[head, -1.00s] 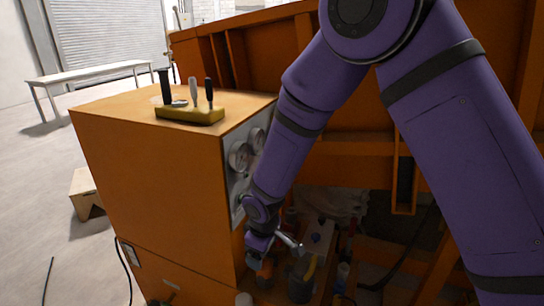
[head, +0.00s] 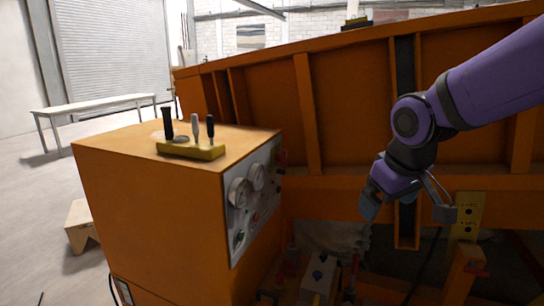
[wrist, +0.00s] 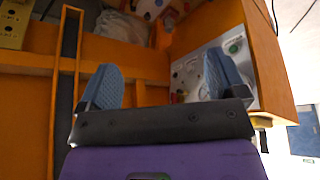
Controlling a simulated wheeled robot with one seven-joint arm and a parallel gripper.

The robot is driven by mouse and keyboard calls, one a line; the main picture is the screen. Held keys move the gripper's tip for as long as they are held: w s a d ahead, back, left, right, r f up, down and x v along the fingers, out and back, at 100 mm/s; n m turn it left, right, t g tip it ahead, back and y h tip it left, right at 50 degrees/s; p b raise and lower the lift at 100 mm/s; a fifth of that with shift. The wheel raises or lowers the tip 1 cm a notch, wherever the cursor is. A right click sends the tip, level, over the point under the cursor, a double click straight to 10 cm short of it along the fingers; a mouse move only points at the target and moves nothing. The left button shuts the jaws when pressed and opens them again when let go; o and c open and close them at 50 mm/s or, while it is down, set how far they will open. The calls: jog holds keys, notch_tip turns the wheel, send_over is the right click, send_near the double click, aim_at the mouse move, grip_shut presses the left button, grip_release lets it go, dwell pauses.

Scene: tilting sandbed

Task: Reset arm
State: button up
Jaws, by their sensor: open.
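My purple arm reaches in from the right in the head view. My gripper (head: 408,210) hangs in front of the orange sandbed frame (head: 350,120), to the right of the orange control cabinet (head: 150,215). The gripper is open, with nothing between its fingers. In the wrist view the two blue finger pads (wrist: 162,88) stand apart, with the cabinet's gauge panel (wrist: 205,72) beyond the right one. The gripper looks clear of the cabinet. How far it is from the frame behind, I cannot tell.
A yellow block with levers (head: 192,150) sits on the cabinet top. Gauges (head: 240,192) face right. Below the frame are hydraulic parts (head: 318,275) and a yellow plate (head: 466,215). A white bench (head: 95,108) and a wooden step (head: 80,225) stand left on open floor.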

jog(key=s+d+r+m, duration=0.2)
jog(key=s+d+r, duration=0.1)
jog(key=s, duration=0.5)
jog(key=s+d+r+m+t, duration=0.1)
jog(key=s+d+r+m, duration=0.1)
jog(key=s+d, duration=0.3)
jog(key=s+r, duration=0.1)
jog(key=s, duration=0.2)
jog(key=shift+d+m, duration=0.4)
jog(key=shift+w, duration=0.1)
jog(key=shift+c, duration=0.5)
